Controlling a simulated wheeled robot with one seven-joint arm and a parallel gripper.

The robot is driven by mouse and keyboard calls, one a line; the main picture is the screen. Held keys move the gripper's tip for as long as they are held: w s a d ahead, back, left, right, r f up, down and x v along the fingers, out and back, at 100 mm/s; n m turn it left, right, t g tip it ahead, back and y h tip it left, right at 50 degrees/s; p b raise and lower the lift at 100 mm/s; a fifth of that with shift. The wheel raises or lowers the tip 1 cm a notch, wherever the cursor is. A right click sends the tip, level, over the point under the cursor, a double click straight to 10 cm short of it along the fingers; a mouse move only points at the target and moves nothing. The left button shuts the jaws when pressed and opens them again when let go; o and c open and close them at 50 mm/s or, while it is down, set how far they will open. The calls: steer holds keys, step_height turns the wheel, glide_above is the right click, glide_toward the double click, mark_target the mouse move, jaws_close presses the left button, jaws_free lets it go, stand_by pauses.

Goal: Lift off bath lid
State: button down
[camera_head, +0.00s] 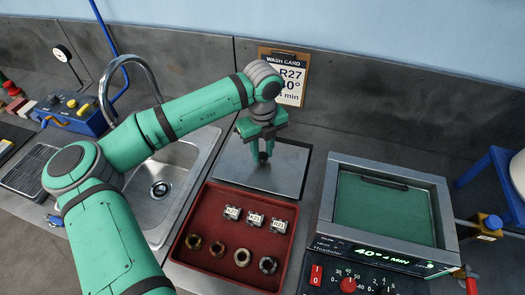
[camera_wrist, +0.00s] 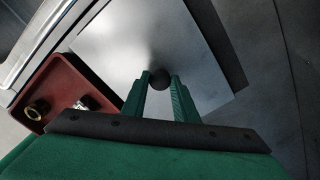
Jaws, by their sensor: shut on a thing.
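The bath lid (camera_head: 231,165) is a flat grey metal plate with a small dark knob. It is clear of the bath, over the bench behind the red tray and left of the bath. My gripper (camera_head: 263,156) points down and is shut on the knob. In the wrist view, my gripper's fingers (camera_wrist: 160,92) stand either side of the round black knob (camera_wrist: 160,78), with the lid (camera_wrist: 120,50) beneath. I cannot tell whether the lid rests on the bench or hovers just above it. The bath (camera_head: 440,200) is open at the right, showing a green inside.
The red tray (camera_head: 227,268) in front of the lid holds labelled blocks and several rings. A sink (camera_head: 158,212) with a tall tap is at the left. A wash card (camera_head: 291,75) stands against the back wall.

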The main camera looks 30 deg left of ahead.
steer(key=shift+f, duration=0.6)
stand_by(0.7)
steer(key=c, duration=0.8)
jaws_free()
steer(key=shift+c, duration=0.2)
steer(key=shift+r, duration=3.5)
